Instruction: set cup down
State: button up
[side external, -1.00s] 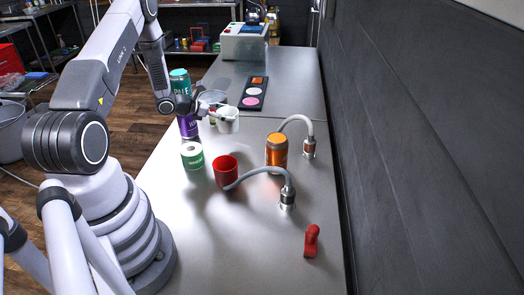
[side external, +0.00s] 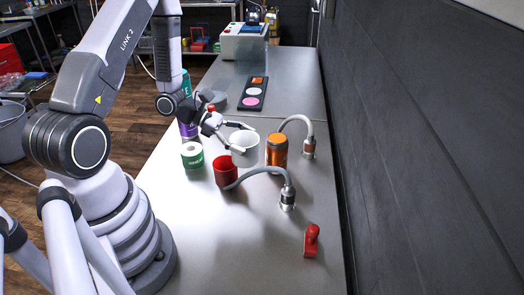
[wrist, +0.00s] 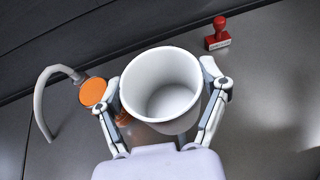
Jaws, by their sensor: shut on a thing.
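A white cup (side external: 245,155) is held upright between the two fingers of my gripper (side external: 240,140) in the side view. It hangs between a red cup (side external: 226,172) at its lower left and an orange can (side external: 276,150) at its right. In the wrist view the white cup (wrist: 158,118) is empty, with a finger of my gripper (wrist: 161,82) on each side. It looks raised above the table, but its height is hard to tell.
The steel table (side external: 240,250) is clear at the front. A grey curved hose (side external: 262,169) stands close in front of the white cup, another (side external: 296,118) behind the can. A green-and-white can (side external: 192,155) stands left. Behind is a black palette (side external: 253,93).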

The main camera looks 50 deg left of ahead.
jog(key=s+d+m+g+h, duration=0.1)
jog(key=s+d+m+g, duration=0.55)
jog(key=d, duration=0.35)
jog(key=s+d+m+g+h, duration=0.1)
jog(key=s+d+m+g, duration=0.6)
jog(key=d, duration=0.3)
jog(key=shift+n, duration=0.75)
jog(key=shift+w+d+f, duration=1.3)
jog(key=shift+d+f, duration=0.35)
jog(key=shift+f, duration=0.45)
jog(key=shift+w+d+f, duration=1.35)
jog(key=shift+d+f, duration=0.25)
jog(key=shift+f, duration=0.5)
jog(key=shift+w+d+f, duration=1.3)
jog(key=shift+d+f, duration=0.35)
jog(key=shift+f, duration=0.45)
jog(key=shift+f, duration=0.1)
jog(key=o, duration=1.1)
jog(key=shift+o, duration=0.2)
